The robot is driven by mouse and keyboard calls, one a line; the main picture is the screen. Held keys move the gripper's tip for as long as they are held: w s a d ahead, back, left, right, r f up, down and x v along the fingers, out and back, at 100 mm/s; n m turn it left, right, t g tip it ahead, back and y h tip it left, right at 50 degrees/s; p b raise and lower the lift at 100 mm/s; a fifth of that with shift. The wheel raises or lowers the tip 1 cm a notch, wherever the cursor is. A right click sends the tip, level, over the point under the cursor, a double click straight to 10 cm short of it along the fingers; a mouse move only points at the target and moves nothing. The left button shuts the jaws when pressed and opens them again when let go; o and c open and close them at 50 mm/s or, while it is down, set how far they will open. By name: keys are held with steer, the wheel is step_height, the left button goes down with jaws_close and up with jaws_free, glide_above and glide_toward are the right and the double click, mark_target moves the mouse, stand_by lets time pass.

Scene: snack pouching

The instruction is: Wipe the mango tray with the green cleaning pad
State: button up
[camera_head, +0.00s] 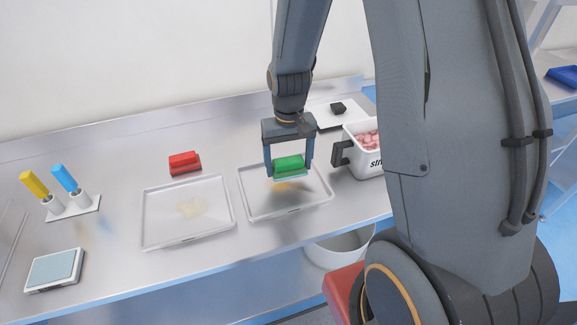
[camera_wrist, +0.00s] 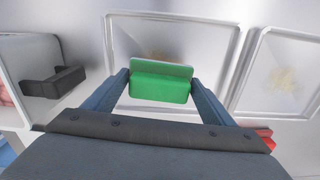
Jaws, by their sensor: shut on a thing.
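My gripper (camera_head: 289,164) is shut on the green cleaning pad (camera_head: 289,166), holding it by its green block with the pale pad side facing down. In the wrist view the green pad (camera_wrist: 161,85) sits between the two fingers. It hangs over a clear tray (camera_head: 262,212) with an orange-yellow smear (camera_head: 284,186) on it; I cannot tell that it touches the tray. A second clear tray (camera_head: 157,237) to the left has a pale yellow smear (camera_head: 192,207). No label shows which is the mango tray.
A red pad (camera_head: 184,162) lies behind the left tray. A white tub (camera_head: 362,170) of pink pieces with a dark handle stands close right of my gripper. Yellow (camera_head: 33,185) and blue (camera_head: 64,178) handled tools stand at left, with a scale (camera_head: 54,270) in front. Bare counter lies between.

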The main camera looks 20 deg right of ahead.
mark_target(288, 160)
steer(key=shift+r+p, duration=1)
steer(key=shift+r, duration=0.5)
